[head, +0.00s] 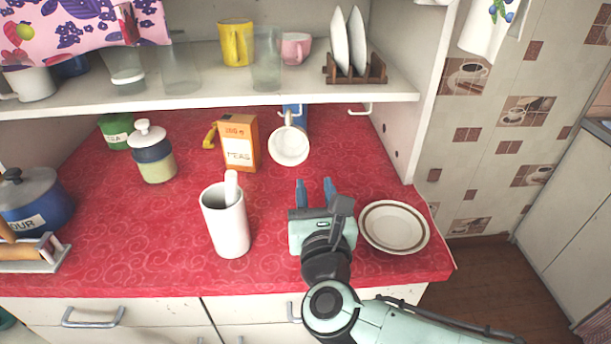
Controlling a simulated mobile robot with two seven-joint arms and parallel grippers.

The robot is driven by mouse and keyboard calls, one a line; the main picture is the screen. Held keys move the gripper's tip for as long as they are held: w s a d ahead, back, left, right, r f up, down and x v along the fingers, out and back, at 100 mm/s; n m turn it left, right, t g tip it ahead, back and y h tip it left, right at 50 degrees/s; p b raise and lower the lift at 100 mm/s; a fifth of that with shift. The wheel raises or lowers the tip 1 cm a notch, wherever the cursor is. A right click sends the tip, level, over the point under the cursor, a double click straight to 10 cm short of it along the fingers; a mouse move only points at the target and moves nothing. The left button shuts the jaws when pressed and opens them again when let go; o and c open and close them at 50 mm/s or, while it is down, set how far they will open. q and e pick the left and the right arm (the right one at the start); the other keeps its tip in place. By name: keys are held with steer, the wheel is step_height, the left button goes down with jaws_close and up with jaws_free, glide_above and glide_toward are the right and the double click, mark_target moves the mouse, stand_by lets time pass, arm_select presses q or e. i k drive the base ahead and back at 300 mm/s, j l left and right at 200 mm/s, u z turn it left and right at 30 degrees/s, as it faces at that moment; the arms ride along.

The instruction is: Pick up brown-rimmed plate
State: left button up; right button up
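The brown-rimmed plate (394,228) is a shallow white dish with brown rings near its edge. It lies flat on the red counter near the front right corner in the head view. My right gripper (315,185) is just left of the plate, over the counter. Its two blue fingers point toward the back and stand apart, with nothing visible between them. The gripper body is close to the plate's left rim; I cannot tell whether they touch. My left gripper is not in view.
A white utensil pot (227,222) stands left of my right gripper. A white mug (289,146) hangs from a hook beyond it, beside an orange teas box (240,143). The shelf (210,96) overhangs the back. The counter (130,225) is clear at middle left.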

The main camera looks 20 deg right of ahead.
mark_target(391, 227)
steer(key=k+j, duration=0.15)
steer(key=k, duration=0.35)
steer(key=k+j, duration=0.1)
steer(key=k, duration=0.4)
